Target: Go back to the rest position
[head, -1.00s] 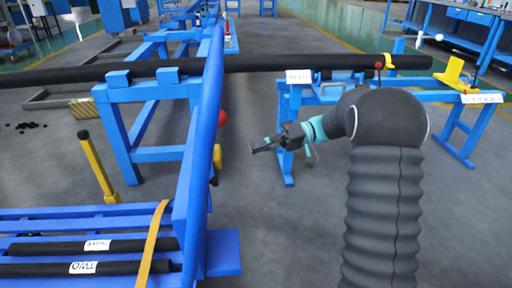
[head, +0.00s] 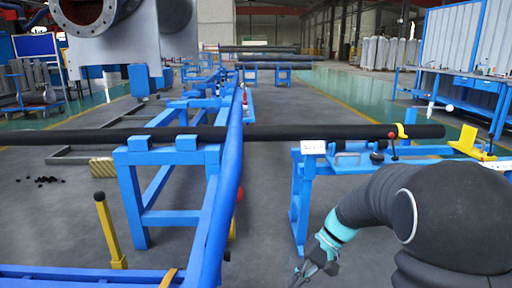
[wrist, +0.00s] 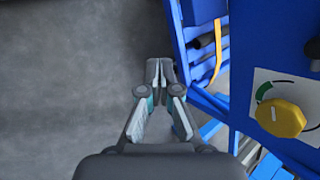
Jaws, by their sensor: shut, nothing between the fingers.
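My gripper (head: 305,272) shows low in the head view, right of the long blue beam, pointing down and left over the grey floor. It is empty. In the wrist view my gripper (wrist: 160,68) is seen from behind with its fingertips together. Grey floor lies beyond and left of it, and the blue frame stands to its right. My arm bends down to the gripper from the right edge of the head view.
A long black pipe (head: 275,132) crosses blue stands. The blue beam (head: 226,180) runs lengthwise left of my gripper. A yellow post (head: 109,230) stands at left. A yellow knob (wrist: 280,118) sits on a dial panel at right. Floor between beam and right stand (head: 300,200) is clear.

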